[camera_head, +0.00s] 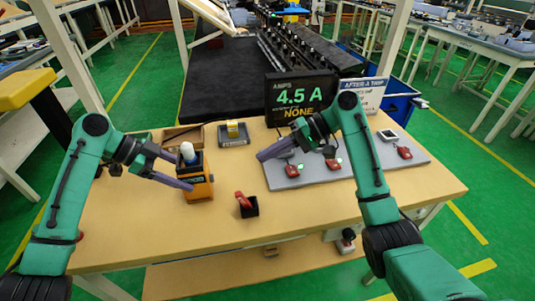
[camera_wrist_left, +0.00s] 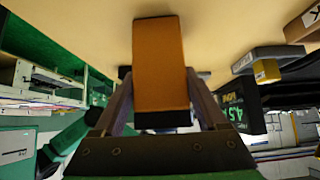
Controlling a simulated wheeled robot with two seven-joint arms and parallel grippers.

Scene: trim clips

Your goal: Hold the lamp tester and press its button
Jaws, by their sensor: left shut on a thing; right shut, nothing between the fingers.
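The lamp tester (camera_head: 203,187), an orange and dark box with a white rounded piece (camera_head: 188,151) on top, stands upright at the left of the table. My left gripper (camera_head: 184,172) is shut on its sides. In the left wrist view the orange body (camera_wrist_left: 162,65) lies between the two fingers. I cannot tell from these frames which part is the button. My right gripper (camera_head: 263,155) is shut and empty, to the right of the tester and over the left end of a grey board.
The grey board (camera_head: 322,179) carries several red clips. A black display (camera_head: 299,97) behind it reads 4.5 A and NONE, beside a white sign (camera_head: 365,93). A small black holder with a red item (camera_head: 247,206) stands in front. A tray with a yellow block (camera_head: 234,133) is behind.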

